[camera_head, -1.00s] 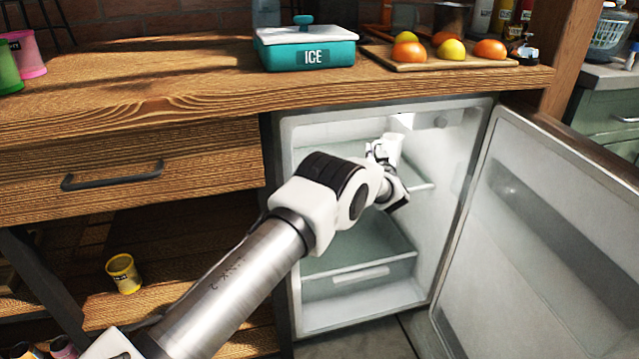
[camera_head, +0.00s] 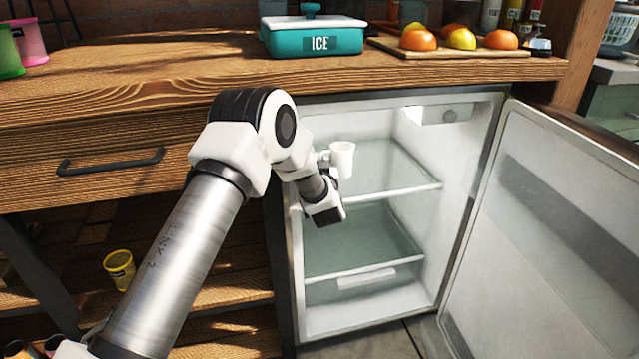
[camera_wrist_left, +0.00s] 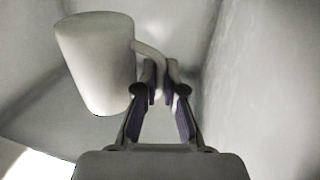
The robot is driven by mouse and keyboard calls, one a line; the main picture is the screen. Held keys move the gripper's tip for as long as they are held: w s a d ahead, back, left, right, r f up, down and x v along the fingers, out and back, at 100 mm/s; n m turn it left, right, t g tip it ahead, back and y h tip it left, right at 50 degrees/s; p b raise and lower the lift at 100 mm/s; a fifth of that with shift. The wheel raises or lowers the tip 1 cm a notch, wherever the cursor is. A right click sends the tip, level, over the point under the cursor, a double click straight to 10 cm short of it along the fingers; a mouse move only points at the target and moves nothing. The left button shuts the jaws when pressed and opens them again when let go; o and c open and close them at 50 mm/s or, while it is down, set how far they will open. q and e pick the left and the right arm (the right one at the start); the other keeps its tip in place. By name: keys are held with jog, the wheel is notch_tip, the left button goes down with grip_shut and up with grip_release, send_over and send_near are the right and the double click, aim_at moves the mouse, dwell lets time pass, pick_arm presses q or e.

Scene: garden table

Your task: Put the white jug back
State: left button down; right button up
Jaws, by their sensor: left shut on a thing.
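The white jug (camera_head: 343,158) is upright in the open fridge (camera_head: 466,200), at the upper glass shelf in the head view. I cannot tell whether its base touches the shelf. My left gripper (camera_head: 325,160) reaches in from the left, beside the jug, and is mostly hidden behind my own arm. In the left wrist view the jug (camera_wrist_left: 95,62) fills the upper left, and the fingers of my left gripper (camera_wrist_left: 160,85) are shut on its handle (camera_wrist_left: 152,58). My right gripper is not in view.
The fridge door (camera_head: 550,230) stands wide open to the right. The upper shelf (camera_head: 395,190) and lower shelf (camera_head: 350,268) look otherwise empty. Above, the counter holds a teal ICE box (camera_head: 318,42) and a board (camera_head: 450,53) of fruit. A yellow cup (camera_head: 119,268) is at lower left.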

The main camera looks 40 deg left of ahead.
pick_arm(q)
notch_tip(320, 180, down, 6)
jog(key=b, duration=0.3)
jog(key=shift+s+a+b, duration=0.1)
jog(key=shift+b, duration=0.2)
jog(key=shift+r, duration=0.4)
jog(key=c, duration=1.3)
grip_release()
jog(key=shift+f, duration=0.1)
jog(key=shift+s, duration=0.1)
